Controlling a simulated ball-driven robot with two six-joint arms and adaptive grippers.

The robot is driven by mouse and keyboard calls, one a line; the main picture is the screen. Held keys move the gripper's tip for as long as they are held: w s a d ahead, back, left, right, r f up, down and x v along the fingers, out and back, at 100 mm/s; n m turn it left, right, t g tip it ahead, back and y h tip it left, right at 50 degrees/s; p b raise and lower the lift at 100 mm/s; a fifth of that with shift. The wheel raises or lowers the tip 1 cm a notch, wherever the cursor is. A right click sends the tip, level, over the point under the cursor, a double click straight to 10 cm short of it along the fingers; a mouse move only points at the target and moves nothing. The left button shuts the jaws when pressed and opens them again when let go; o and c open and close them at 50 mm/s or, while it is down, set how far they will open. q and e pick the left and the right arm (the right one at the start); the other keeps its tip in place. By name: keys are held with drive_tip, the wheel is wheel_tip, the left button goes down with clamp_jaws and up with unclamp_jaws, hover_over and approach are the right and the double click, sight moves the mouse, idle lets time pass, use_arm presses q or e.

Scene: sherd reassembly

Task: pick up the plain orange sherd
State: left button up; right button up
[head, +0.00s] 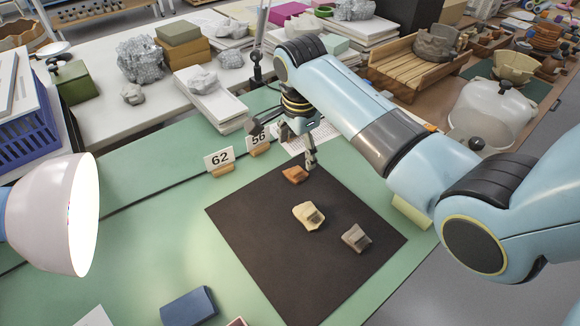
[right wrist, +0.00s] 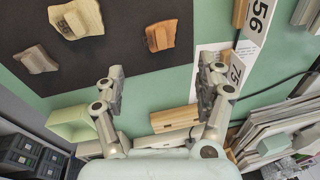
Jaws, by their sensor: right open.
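The plain orange sherd (head: 294,175) lies flat near the far corner of the dark mat (head: 282,262). It also shows in the right wrist view (right wrist: 161,36), near the mat's edge. My right gripper (head: 298,148) is open and empty, just beyond the orange sherd in the head view. In the right wrist view its two fingers (right wrist: 162,76) are spread apart, with the sherd ahead of the gap and not between them. A cream sherd (head: 307,216) and a grey-brown sherd (head: 356,238) lie nearer on the mat, each with a raised block. My left gripper is not in view.
A lit lamp (head: 55,214) stands at the left. A blue box (head: 189,306) lies at the front. The green table left of the mat is mostly clear.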

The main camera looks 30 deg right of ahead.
sight(296, 171)
drive_tip(key=f, duration=0.3)
drive_tip(key=shift+w+d+f, duration=0.15)
drive_tip(key=shift+w+f, duration=0.15)
drive_tip(key=shift+f, duration=0.05)
drive_tip(key=f, duration=0.3)
drive_tip(key=f+b, duration=0.1)
drive_tip(key=shift+w+f, duration=0.15)
drive_tip(key=shift+w, duration=0.2)
drive_tip(key=shift+w+d+f, duration=0.1)
drive_tip(key=shift+f, duration=0.4)
drive_tip(key=shift+c, duration=2)
drive_tip(key=c, duration=0.8)
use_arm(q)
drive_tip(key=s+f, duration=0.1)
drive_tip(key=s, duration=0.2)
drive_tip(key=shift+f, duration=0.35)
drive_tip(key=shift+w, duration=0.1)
